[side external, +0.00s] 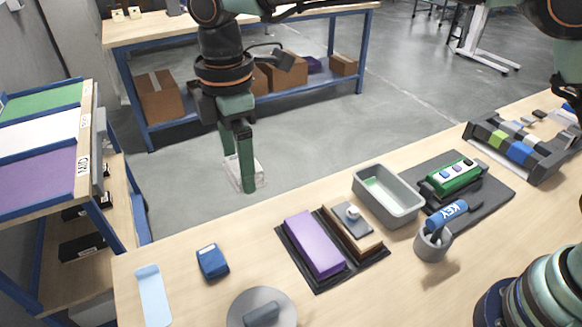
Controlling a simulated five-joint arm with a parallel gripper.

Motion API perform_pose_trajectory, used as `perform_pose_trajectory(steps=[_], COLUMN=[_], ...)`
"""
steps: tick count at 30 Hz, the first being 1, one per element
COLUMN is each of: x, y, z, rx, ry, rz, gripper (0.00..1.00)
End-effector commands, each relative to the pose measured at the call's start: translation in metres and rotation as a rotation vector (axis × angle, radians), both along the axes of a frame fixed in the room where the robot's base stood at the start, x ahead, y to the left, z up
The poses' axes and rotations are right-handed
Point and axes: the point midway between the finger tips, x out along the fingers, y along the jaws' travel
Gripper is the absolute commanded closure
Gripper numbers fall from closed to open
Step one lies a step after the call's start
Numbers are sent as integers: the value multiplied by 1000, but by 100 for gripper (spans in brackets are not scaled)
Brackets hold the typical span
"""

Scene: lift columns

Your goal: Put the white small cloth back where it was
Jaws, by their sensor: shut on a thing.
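My gripper (241,183) hangs fingers-down above the far edge of the table. It is shut on a small pale, whitish thing (259,172), which looks like the white small cloth.
The wooden table (190,297) holds a purple block (314,244) on a black tray, a grey bin (403,205), a grey cup (432,246) with a blue KEY tag and a blue object (212,261). A rack (40,140) with green, white and purple panels stands left.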

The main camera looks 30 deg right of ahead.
Motion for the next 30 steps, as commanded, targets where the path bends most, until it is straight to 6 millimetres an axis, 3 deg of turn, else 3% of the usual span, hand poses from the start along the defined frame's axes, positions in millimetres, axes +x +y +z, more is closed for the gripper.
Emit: perform_pose_trajectory(steps=[5,18,22,30], x=[-1,-1,-1,-1], y=[2,2,2,2], z=[-23,-129,-147,-165], rx=[-4,-4,-3,-2], ry=[5,4,3,2], rz=[-3,-2,-2,-2], gripper=[58,58,58,58])
